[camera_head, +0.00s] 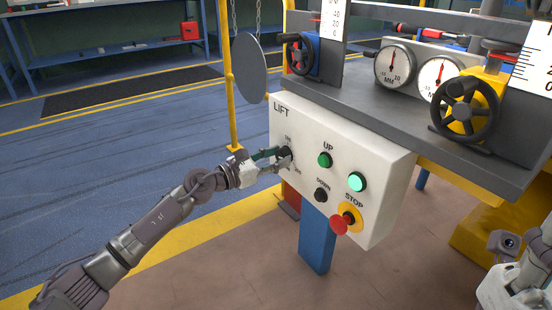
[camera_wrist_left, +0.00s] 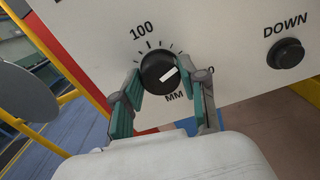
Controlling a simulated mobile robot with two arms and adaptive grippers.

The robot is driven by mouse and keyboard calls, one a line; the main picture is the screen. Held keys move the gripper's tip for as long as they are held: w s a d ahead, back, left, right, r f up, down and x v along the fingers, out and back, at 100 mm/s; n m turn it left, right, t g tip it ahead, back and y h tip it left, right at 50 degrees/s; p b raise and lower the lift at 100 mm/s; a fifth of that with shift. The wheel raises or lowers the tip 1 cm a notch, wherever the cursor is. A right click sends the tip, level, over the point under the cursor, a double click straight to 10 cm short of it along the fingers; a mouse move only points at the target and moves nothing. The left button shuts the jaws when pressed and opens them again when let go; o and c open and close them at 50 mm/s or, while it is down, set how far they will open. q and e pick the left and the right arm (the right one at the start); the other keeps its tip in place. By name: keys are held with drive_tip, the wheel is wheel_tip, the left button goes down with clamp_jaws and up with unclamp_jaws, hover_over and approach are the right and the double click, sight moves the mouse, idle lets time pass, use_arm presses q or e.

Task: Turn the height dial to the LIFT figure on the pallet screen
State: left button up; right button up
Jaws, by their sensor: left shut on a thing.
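The height dial (camera_wrist_left: 158,68) is a round black knob on the LIFT panel (camera_head: 345,163). In the left wrist view its white mark slants up to the right, with 100 above left, MM below and a partly hidden figure at right. In the head view the dial (camera_head: 286,153) is partly covered by my left gripper (camera_head: 276,156). The gripper's two green-padded fingers are shut on the dial from both sides. My right gripper (camera_head: 512,285) shows only in part at the lower right; its fingers are not clear. No pallet screen is visible.
The panel also bears an UP button (camera_head: 325,160), a lit green button (camera_head: 357,182), a DOWN button (camera_head: 321,195) and a red STOP knob (camera_head: 340,226). Above are MM gauges (camera_head: 394,67) and handwheels (camera_head: 465,110). A yellow post (camera_head: 230,100) stands left of the panel. Open floor lies left.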

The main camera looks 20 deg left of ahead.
use_arm(q)
drive_tip(key=shift+f, duration=0.2)
drive_tip(key=o, duration=1)
drive_tip(key=shift+o, duration=0.7)
drive_tip(key=shift+r, duration=0.1)
drive_tip(key=v, duration=1.2)
drive_tip(key=shift+a, duration=0.1)
